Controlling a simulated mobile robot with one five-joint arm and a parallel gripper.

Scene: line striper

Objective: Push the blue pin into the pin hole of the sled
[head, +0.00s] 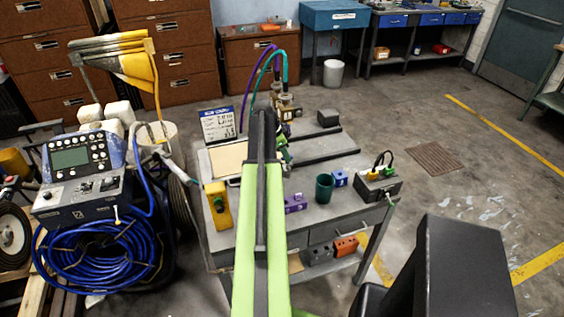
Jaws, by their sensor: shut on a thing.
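My green arm reaches from the bottom of the head view to the workbench (330,225). My gripper (284,157) is partly hidden behind the dark arm link. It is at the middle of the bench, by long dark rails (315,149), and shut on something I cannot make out. I cannot pick out the blue pin. I cannot tell for sure which part is the sled or see its pin hole. The rails and a dark block (328,118) are near my gripper. Brass fittings (287,105) with purple and teal hoses stand just behind.
On the bench stand a yellow box (218,206), a purple block (295,203), a dark green cup (324,188), a blue block (340,178) and a grey box (377,185) with coloured plugs. A sign (218,125) stands at the back left. Open floor lies right.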

